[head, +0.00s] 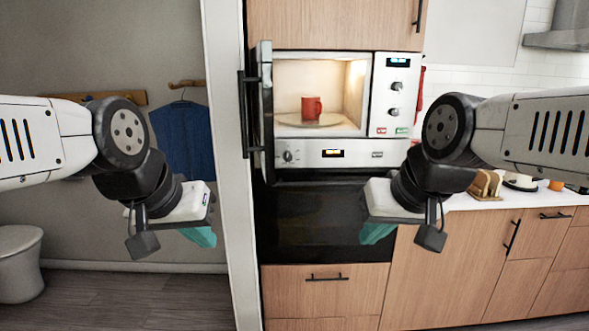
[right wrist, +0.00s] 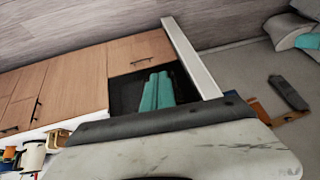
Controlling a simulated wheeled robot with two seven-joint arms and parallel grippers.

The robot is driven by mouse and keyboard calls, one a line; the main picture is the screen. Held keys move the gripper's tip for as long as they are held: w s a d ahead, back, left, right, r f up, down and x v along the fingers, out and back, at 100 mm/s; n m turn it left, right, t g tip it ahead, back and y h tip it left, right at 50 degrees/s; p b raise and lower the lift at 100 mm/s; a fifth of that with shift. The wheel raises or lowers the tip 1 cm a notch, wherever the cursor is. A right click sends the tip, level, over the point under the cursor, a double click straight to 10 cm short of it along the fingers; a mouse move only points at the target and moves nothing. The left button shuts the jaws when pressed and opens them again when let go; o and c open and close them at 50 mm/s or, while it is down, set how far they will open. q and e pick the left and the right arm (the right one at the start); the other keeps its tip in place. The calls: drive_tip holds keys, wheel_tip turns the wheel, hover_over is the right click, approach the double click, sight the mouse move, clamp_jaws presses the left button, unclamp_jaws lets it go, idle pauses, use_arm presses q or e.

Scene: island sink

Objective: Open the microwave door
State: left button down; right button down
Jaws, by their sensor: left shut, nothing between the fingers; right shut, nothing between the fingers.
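The microwave (head: 387,95) is built into the tall wooden cabinet, and its inside is lit. Its door (head: 265,110) stands open, swung out on the left side and seen nearly edge-on, with a dark handle (head: 246,115). A red mug (head: 311,107) stands on the turntable inside. My left gripper (head: 201,236) is shut and empty, in front of the wall left of the cabinet, apart from the door. My right gripper (head: 376,233) is shut and empty, in front of the oven's right side. Its teal fingers (right wrist: 157,92) lie together in the right wrist view.
A dark oven (head: 315,220) sits below the microwave, with a wooden drawer (head: 327,290) under it. A counter (head: 480,202) with a toast rack runs to the right. A blue garment (head: 184,145) hangs on the left wall, and a white bin (head: 20,262) stands on the floor.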

drive_tip(key=w+a+r+n+g+y, duration=0.1)
drive_tip(key=w+a+r+n+g, duration=0.3)
drive_tip(key=w+r+n, duration=0.5)
drive_tip(key=w+a+r+n+g+y, duration=0.1)
drive_tip(key=w+a+r+n+g, duration=0.3)
drive_tip(key=w+n, duration=0.75)
drive_tip(key=a+f+m+t, duration=0.1)
drive_tip(key=a+f, duration=0.6)
drive_tip(key=f, duration=0.1)
drive_tip(key=shift+w+f, duration=0.15)
drive_tip(key=shift+w, duration=0.1)
drive_tip(key=shift+a, duration=0.1)
drive_tip(key=s+a+m, duration=0.1)
drive_tip(key=a, duration=0.9)
drive_tip(key=shift+s+a+m+t, duration=0.25)
drive_tip(key=shift+s+m+t, duration=0.05)
drive_tip(key=shift+s+m, duration=0.1)
drive_tip(key=shift+d, duration=0.1)
